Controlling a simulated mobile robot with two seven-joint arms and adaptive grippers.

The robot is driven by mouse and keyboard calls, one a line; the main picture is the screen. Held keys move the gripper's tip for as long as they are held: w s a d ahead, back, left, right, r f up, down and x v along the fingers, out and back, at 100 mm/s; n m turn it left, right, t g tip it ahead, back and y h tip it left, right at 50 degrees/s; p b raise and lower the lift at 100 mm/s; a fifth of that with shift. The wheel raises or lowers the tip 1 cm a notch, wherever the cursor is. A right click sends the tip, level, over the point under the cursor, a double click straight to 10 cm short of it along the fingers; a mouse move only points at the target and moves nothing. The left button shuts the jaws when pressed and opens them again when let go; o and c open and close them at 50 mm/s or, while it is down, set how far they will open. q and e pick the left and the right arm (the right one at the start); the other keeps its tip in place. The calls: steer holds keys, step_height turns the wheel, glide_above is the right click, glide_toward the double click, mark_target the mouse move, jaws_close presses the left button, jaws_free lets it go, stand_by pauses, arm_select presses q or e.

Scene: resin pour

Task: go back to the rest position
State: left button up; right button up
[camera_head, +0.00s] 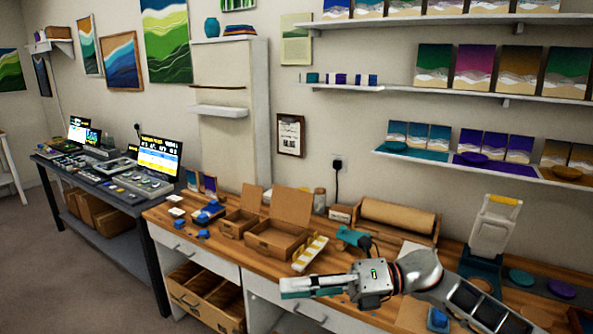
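My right arm comes in from the lower right, over the front of the wooden workbench (160,215). My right gripper (292,287) points left, just in front of the bench's front edge. Its fingers are seen side-on and overlap, so their opening cannot be told. I see nothing clearly held in it. My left gripper is not in view.
Open cardboard boxes (272,238), a white-and-yellow rack (310,253), a teal tool (354,237) and a paper roll (398,216) stand behind my gripper. A white press-like device (494,225) stands at right. Floor (80,295) is clear at left.

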steer(key=d+f+m+t+h, duration=0.45)
steer(key=f+m+t, duration=0.5)
steer(key=m, duration=0.55)
steer(key=d+f+m+t+h, duration=0.5)
steer(key=f+m+t, duration=0.5)
steer(key=m, duration=0.5)
steer(key=s+d+f+m+g+h, duration=0.3)
steer(key=s+d+f, duration=0.3)
steer(key=s+f, duration=0.3)
steer(key=s+d+f+m+g+h, duration=0.3)
steer(key=s+d+f+m, duration=0.3)
steer(key=s+f, duration=0.4)
step_height(320, 180, down, 3)
steer(key=shift+s+d+m+g, duration=0.15)
steer(key=shift+d+m+g, duration=0.15)
steer(key=shift+d+g, duration=0.35)
steer(key=shift+a, duration=0.2)
